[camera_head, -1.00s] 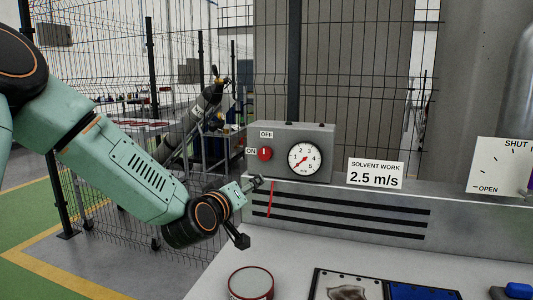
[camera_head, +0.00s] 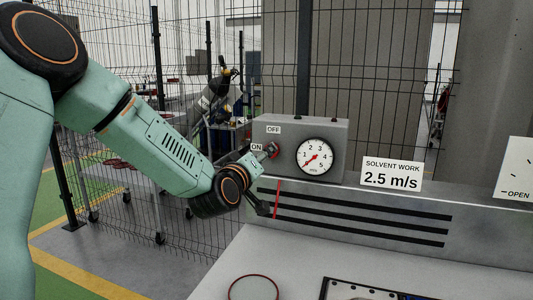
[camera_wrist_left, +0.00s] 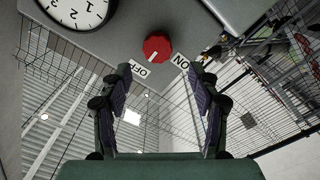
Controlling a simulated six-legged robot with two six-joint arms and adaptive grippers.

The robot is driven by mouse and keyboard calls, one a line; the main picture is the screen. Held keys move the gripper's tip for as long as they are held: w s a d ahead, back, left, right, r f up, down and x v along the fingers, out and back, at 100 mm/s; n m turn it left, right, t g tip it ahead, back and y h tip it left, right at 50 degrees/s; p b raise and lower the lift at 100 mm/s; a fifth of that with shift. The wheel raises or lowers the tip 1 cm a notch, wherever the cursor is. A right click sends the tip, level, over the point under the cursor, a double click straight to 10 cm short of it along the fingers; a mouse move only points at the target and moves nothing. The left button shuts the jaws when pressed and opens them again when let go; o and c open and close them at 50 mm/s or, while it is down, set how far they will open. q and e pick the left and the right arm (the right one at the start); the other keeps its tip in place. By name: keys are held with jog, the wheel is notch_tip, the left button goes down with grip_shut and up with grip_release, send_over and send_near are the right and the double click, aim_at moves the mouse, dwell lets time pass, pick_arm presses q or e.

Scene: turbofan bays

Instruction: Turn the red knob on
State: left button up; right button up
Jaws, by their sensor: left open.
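The red knob (camera_head: 276,150) is on the front of a grey control box (camera_head: 258,132), partly covered by a fingertip of my left gripper in the head view. In the left wrist view the red knob (camera_wrist_left: 158,44) is in full view, its white mark turned toward the OFF label (camera_wrist_left: 140,70). The ON label (camera_wrist_left: 181,62) is beside it. My left gripper (camera_head: 266,179) is open and empty in front of the box. In the left wrist view its two fingers (camera_wrist_left: 163,82) point toward the knob, one either side, apart from it. My right gripper is out of view.
A round dial (camera_head: 315,156) is right of the knob. A sign reading 2.5 m/s (camera_head: 391,174) stands on the slotted grey ledge (camera_head: 470,215). A round red-rimmed container (camera_head: 254,287) and a dark tray (camera_head: 365,289) are at the front. Wire fencing (camera_head: 380,70) stands behind.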

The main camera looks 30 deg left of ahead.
pick_arm(q)
jog(key=x, duration=0.4)
jog(key=shift+w+d, duration=0.1)
jog(key=shift+w, duration=0.25)
jog(key=shift+w+d+f, duration=0.2)
jog(key=shift+w+d, duration=0.05)
jog(key=shift+w, duration=0.2)
jog(key=shift+c, duration=1)
jog(key=shift+s+a+r, duration=0.1)
jog(key=shift+s+a, duration=0.05)
jog(key=shift+s, duration=0.15)
jog(key=c, duration=1)
jog(key=shift+o, duration=0.2)
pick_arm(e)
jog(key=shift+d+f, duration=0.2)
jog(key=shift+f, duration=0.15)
